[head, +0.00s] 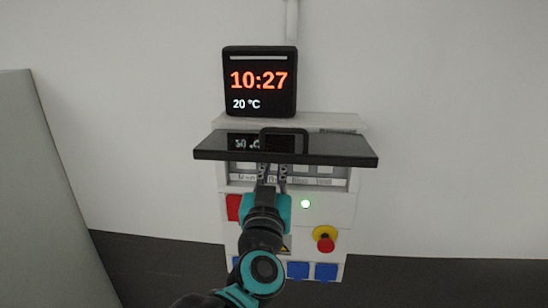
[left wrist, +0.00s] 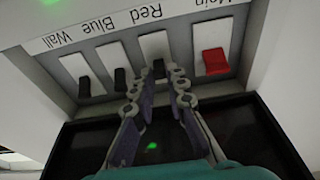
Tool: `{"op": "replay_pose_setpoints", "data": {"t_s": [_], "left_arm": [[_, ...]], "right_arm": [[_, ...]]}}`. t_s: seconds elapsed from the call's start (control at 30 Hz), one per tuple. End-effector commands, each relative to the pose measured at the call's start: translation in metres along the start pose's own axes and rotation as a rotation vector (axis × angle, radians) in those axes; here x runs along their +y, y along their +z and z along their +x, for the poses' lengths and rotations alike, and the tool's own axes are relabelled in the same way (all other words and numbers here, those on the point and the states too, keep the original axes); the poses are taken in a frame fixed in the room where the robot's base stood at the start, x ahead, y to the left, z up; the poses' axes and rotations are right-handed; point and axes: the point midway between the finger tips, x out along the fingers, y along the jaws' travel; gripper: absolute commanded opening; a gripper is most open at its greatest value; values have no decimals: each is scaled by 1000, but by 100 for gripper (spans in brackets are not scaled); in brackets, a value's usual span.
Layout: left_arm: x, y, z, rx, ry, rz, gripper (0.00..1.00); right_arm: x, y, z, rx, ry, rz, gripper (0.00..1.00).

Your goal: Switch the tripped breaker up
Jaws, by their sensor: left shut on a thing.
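The white breaker box (head: 342,200) hangs on the wall with its dark cover (head: 335,150) swung up. In the left wrist view, a row of switches sits in white slots: a black switch (left wrist: 84,88), a second black one (left wrist: 121,80), a third black one (left wrist: 158,67) by the label "Red", and a red main switch (left wrist: 215,62). My left gripper (head: 271,168) reaches under the cover; its fingers (left wrist: 175,72) are shut on the Red breaker switch, partly hiding it. Its exact tilt is hard to tell. My right gripper is out of view.
A clock display (head: 259,82) stands above the box. Below the switches are a lit green lamp (head: 305,204), a red button on yellow (head: 325,239) and blue sockets (head: 298,270). A grey panel (head: 35,190) stands at the left. The raised cover overhangs my fingers.

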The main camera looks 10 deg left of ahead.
Motion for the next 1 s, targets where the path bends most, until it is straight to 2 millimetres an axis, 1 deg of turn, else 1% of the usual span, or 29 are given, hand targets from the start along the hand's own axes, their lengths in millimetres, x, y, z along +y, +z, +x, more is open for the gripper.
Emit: {"op": "replay_pose_setpoints", "data": {"t_s": [0.03,0.1,0.53,0.57,0.6,0.63,0.9,1.0], "left_arm": [[0,-3,1,-10,0,1,0],[0,-3,1,-22,0,1,0],[0,-2,1,-32,-2,1,0],[0,-2,1,-32,-2,1,16],[0,-2,1,-32,-2,1,27],[0,-2,1,-32,-2,1,34],[0,-2,1,-32,-2,1,34],[0,-2,-3,-32,-1,1,34]], "right_arm": [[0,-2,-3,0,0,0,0],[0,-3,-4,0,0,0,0],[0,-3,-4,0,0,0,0],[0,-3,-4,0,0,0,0],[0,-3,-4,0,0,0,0],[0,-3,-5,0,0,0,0],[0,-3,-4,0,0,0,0],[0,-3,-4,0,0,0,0]]}}
